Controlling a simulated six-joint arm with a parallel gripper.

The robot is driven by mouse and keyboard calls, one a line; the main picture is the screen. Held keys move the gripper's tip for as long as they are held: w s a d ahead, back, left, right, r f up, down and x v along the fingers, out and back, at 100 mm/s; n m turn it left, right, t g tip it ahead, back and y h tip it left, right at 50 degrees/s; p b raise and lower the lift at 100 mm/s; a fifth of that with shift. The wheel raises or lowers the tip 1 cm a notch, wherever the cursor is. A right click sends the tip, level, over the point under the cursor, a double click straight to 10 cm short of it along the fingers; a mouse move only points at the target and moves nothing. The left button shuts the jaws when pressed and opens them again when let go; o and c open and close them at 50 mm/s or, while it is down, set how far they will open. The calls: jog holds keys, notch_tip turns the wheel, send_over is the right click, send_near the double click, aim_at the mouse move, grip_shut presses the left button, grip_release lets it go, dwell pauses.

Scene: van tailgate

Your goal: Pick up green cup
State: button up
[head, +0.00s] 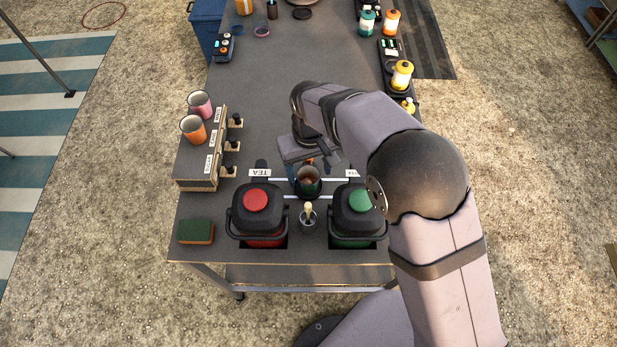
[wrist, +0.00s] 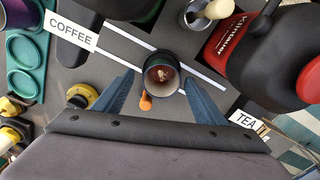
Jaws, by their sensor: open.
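The green cup (head: 309,187) stands upright on the dark table between two white labels, just behind the two canisters. It looks dark green outside, with something reddish-brown inside. It also shows in the wrist view (wrist: 161,72), with a small orange piece (wrist: 146,102) at its near side. My gripper (wrist: 159,78) is open, with one blue-grey finger on each side of the cup in the wrist view. In the head view my gripper (head: 312,160) is just beyond the cup, partly covered by my arm. I cannot tell whether the fingers touch the cup.
A red canister (head: 263,240) and a green canister (head: 352,241) flank a small pot with a whisk-like tool (head: 308,219). A sponge (head: 196,231) lies front left. The table's middle is clear.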

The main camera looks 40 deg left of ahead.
aim_at(308, 177)
jog(key=shift+s+a+f+p, duration=0.1)
jog(key=shift+f+p, duration=0.45)
jog(key=shift+f, duration=1.15)
jog(key=c, duration=1.1)
jog(key=shift+c, duration=0.2)
jog(key=shift+r, duration=0.2)
notch_tip(308, 177, up, 10)
jog(key=b, duration=0.3)
jog(key=shift+f, duration=0.2)
